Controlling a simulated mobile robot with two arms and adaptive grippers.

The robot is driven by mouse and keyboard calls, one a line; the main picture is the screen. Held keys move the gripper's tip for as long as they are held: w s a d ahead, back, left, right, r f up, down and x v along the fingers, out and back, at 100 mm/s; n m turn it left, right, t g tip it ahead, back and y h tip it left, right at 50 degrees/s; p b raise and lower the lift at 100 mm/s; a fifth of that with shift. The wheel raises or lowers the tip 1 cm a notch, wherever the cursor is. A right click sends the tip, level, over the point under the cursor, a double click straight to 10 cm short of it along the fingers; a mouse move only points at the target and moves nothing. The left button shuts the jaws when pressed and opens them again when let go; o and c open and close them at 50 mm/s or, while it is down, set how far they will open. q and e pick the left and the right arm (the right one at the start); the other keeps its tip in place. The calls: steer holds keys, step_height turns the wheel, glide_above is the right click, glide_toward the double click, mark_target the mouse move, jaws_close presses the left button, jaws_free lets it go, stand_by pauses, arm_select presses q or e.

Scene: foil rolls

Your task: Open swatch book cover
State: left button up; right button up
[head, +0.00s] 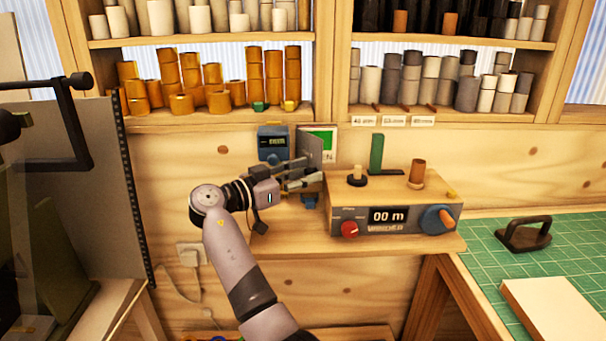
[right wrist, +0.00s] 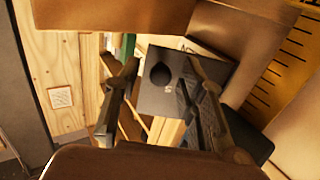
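A grey board, apparently the swatch book cover (head: 309,146), stands on edge at the back left of the wooden shelf, beside a panel with a green and white face (head: 323,143). My right gripper (head: 306,172) is in front of the board's lower part, its fingers apart. In the right wrist view, a grey plate with a dark round hole (right wrist: 150,97) shows between and beyond the two spread fingers of the right gripper (right wrist: 162,65). It looks like the same board. I cannot tell whether a finger touches it.
A box with a 00 m display (head: 388,216), a red knob and a blue crank stands right of the gripper. A blue-grey device (head: 273,144) is behind it. Shelves of rolls are above. A green cutting mat (head: 480,240) lies at the right.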

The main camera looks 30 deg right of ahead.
steer(key=shift+a, duration=0.15)
steer(key=a, duration=1.1)
steer(key=shift+s+a, duration=0.25)
steer(key=shift+a, duration=0.1)
steer(key=shift+f, duration=0.1)
steer(key=shift+c, duration=0.2)
